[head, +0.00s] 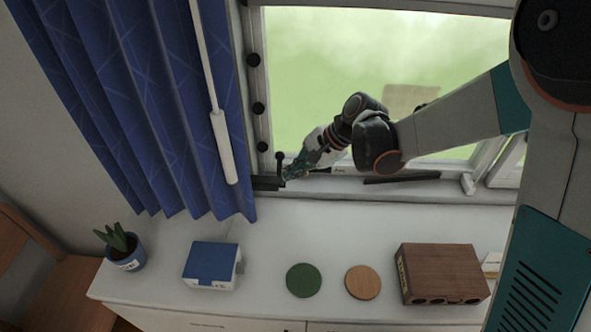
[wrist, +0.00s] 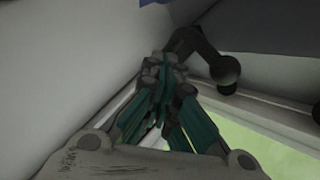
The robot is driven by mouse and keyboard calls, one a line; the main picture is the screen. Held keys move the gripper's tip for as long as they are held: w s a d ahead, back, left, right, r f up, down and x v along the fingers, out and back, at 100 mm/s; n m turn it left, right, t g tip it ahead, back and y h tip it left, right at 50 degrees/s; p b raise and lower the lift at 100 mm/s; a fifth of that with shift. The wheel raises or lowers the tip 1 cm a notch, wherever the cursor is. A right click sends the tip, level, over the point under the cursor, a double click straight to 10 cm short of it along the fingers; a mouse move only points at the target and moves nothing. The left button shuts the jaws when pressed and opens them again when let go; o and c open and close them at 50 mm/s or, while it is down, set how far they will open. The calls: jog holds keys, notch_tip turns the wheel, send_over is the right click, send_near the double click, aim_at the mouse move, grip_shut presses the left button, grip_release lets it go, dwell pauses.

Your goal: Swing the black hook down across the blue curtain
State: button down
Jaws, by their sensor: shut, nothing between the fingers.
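The black hook (head: 279,161) stands upright with a round knob on top, at the lower left corner of the window frame. In the wrist view the hook (wrist: 226,72) shows as a dark bent arm ending in a round knob, just right of my fingertips. My gripper (head: 289,174) is shut and empty, with its teal fingers close beside the hook's lower part; I cannot tell whether they touch. My gripper also shows in the wrist view (wrist: 166,66). The blue curtain (head: 150,100) hangs left of the hook. A small blue patch shows at the wrist view's top edge.
A white curtain wand (head: 223,147) hangs before the curtain. The white cabinet top (head: 255,265) holds a potted plant (head: 124,250), a blue-and-white box (head: 211,265), a green disc (head: 303,280), a wooden disc (head: 363,282) and a brown wooden box (head: 442,272). A black bar (head: 400,178) lies along the sill.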

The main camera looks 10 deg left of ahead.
jog(key=shift+s+f, duration=0.1)
jog(key=shift+s, duration=0.15)
jog(key=s+f+n+t+b, duration=0.2)
jog(key=s+f+t+b, duration=0.3)
jog(key=b, duration=0.5)
jog(key=shift+s+d+f+t+y, duration=0.15)
jog(key=shift+s+f+t+y, duration=0.25)
jog(key=shift+f, duration=0.65)
jog(key=shift+s, duration=0.1)
